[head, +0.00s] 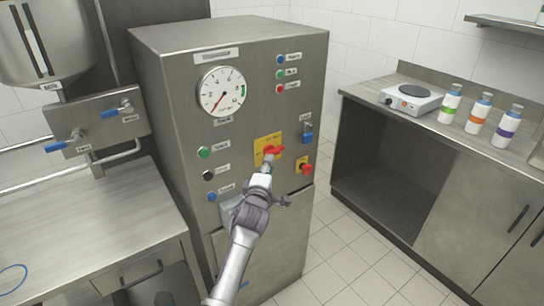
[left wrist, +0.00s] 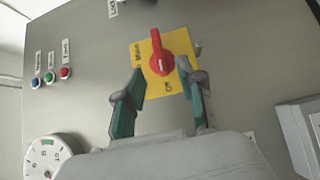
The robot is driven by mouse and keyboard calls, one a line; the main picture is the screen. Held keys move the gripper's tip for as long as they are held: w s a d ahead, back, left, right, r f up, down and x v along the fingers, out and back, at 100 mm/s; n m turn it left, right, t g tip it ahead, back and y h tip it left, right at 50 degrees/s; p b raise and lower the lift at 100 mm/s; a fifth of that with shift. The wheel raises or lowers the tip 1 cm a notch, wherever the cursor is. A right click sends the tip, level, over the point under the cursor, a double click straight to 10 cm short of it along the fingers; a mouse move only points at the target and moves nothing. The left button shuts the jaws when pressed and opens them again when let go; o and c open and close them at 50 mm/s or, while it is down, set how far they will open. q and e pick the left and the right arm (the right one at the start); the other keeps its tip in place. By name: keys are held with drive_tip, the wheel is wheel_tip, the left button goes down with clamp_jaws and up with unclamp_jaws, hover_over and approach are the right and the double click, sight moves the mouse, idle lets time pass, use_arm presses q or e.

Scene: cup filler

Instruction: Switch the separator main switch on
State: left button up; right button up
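The separator main switch is a red rotary knob (head: 273,149) on a yellow plate (head: 261,157), on the front of the steel separator cabinet (head: 175,130). In the left wrist view the red knob (left wrist: 160,56) has its handle nearly upright in the picture, its lower end by a label that seems to read "Off". My left gripper (head: 264,172) is just in front of the switch. Its two fingers (left wrist: 167,78) are spread, with the knob ahead between their tips. I see no finger contact. My right gripper is not in view.
A red push button on a yellow plate (head: 305,167) and a blue padlock-like part (head: 308,137) sit right of the switch. Green, black and blue buttons (head: 207,174) are on its left. A dial gauge (head: 221,91) is above. Free floor (head: 340,240) lies right of the cabinet.

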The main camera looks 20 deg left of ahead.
sight(275, 151)
use_arm(q)
drive_tip(key=shift+w+a, duration=0.15)
drive_tip(key=shift+w, duration=1.15)
drive_tip(key=shift+w+a, duration=0.15)
drive_tip(key=shift+w, duration=1.15)
clamp_jaws()
